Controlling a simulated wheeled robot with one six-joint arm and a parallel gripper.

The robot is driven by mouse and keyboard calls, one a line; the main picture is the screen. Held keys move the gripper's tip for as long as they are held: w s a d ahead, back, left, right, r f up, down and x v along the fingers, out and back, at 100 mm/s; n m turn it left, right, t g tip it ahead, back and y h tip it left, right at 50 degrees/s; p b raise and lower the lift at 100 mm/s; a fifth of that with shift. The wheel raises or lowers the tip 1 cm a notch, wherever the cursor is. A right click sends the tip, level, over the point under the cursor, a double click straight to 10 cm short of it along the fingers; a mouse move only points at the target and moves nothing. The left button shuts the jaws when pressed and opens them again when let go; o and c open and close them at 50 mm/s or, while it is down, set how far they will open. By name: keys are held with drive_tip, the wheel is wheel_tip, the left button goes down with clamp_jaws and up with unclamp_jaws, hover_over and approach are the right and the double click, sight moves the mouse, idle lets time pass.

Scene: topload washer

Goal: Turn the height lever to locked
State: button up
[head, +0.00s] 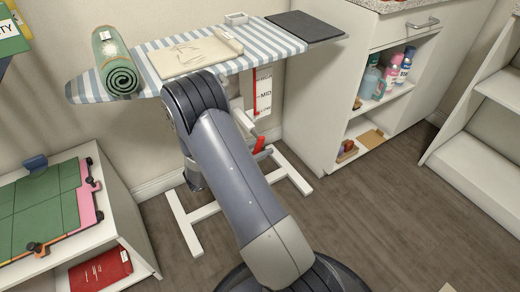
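The height lever (260,144) is a small red handle under the ironing board, just right of my arm; part of its mount is hidden, and I cannot tell its setting. The ironing board (262,38) has a blue-and-white striped cover and stands on white legs (205,212). Behind it a white height scale (264,97) with a red strip reads MID and LOW, with a partly covered word above. My arm bends over in front of the board, and its far end goes down behind my own links. My gripper is hidden there.
A white cabinet (325,105) with bottles stands right. A low shelf (125,225) stands left. Open floor (370,225) lies at front right.

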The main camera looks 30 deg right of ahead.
clamp_jaws()
idle(0.3)
idle(0.3)
